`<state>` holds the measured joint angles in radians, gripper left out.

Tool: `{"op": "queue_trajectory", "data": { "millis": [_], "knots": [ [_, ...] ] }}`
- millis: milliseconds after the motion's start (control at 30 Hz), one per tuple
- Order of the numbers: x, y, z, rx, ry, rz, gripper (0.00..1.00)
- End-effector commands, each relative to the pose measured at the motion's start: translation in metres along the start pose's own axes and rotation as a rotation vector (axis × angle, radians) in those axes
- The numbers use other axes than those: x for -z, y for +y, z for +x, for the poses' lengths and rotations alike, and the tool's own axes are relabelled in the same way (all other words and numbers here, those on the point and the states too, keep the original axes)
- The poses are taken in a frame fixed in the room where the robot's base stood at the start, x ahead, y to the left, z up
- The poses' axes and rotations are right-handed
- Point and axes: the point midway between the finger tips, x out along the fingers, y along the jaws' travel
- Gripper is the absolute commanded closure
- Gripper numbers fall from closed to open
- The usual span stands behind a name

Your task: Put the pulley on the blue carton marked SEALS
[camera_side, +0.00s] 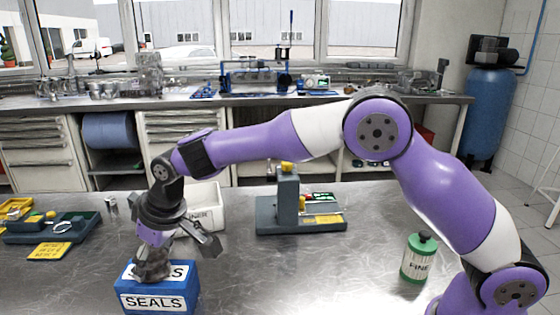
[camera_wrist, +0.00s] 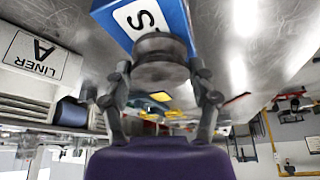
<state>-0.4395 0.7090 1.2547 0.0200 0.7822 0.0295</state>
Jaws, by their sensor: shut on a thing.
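The blue carton marked SEALS (camera_side: 180,298) stands on the metal table at the lower left of the side view. Its blue side and white label also show at the top of the wrist view (camera_wrist: 112,15). My gripper (camera_side: 160,256) points down over the carton. It is shut on the pulley (camera_side: 152,267), a dark grey round part. The pulley covers part of the label on the carton's top. In the wrist view the pulley (camera_wrist: 160,68) sits between my two fingers, in front of the carton. I cannot tell whether it touches the carton's top.
A white LINER box (camera_side: 208,203) stands just behind my gripper. A grey fixture (camera_side: 290,218) with a yellow knob is mid-table. A green canister (camera_side: 416,262) stands at right, near my arm. A dark tray (camera_side: 70,232) with yellow parts lies at left. The table's front middle is clear.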

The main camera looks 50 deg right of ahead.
Motion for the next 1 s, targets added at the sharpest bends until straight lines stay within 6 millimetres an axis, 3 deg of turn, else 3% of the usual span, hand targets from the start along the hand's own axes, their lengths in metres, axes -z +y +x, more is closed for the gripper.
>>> {"op": "queue_trajectory", "data": {
  "millis": [133,167,200,700,833,1000],
  "knots": [
    [-0.001,0.0,0.003,0.0,0.001,0.0,0.9],
    [-0.001,0.0,0.003,0.0,-0.001,0.0,0.23],
    [-0.001,0.0,0.003,0.0,-0.001,0.0,0.04],
    [0.001,0.0,-0.002,0.0,0.002,0.0,0.04],
    [0.001,0.0,-0.021,0.0,0.004,0.0,0.04],
    [0.001,0.0,-0.061,0.001,0.005,-0.001,0.04]
  ]
}}
